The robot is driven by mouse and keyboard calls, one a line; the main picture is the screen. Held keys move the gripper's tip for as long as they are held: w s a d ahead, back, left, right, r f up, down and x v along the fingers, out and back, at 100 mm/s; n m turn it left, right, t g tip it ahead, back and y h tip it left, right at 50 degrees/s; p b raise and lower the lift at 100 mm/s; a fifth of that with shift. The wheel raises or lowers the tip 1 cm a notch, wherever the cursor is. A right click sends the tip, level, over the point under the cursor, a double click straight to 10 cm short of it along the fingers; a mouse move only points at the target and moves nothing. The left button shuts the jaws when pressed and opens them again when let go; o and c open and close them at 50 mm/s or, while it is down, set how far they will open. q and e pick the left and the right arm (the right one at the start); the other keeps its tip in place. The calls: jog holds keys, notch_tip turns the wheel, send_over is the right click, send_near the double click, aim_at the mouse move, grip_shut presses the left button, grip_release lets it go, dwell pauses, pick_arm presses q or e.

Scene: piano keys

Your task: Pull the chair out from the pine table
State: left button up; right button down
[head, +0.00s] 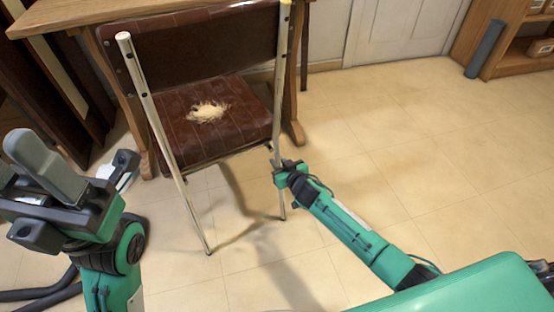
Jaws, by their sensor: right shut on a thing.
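The chair has a brown seat (232,128) with a torn patch showing pale stuffing, a brown backrest (205,45) and a pale metal frame with two long tubes. It stands upright on the tiled floor, close against the pine table (75,14), whose top shows at the upper left. My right gripper (281,166) is shut on the chair's right metal tube, below seat height. My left gripper (80,195) is at the left, apart from the chair, with its dark fingers spread and nothing seen between them. The chair's far legs are mostly hidden.
Dark wooden panels (62,75) stand left of the table. A white door (400,30) is at the back, and a wooden shelf (500,60) with a grey-blue roll (485,48) at the upper right. The floor (430,135) to the right and in front is clear.

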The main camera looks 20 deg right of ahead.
jog(key=f+p+v, duration=0.2)
jog(key=p+v, duration=0.2)
jog(key=v, duration=0.5)
jog(key=s+f+p+v, duration=0.1)
jog(key=p+v, duration=0.3)
jog(key=v, duration=0.5)
jog(key=shift+s+d+f, duration=0.25)
jog(key=shift+d+f, duration=0.1)
jog(key=shift+f, duration=0.3)
dwell(1.0)
jog(key=c, duration=2.1)
grip_release()
jog(key=o, duration=1.1)
jog(key=shift+s, duration=0.1)
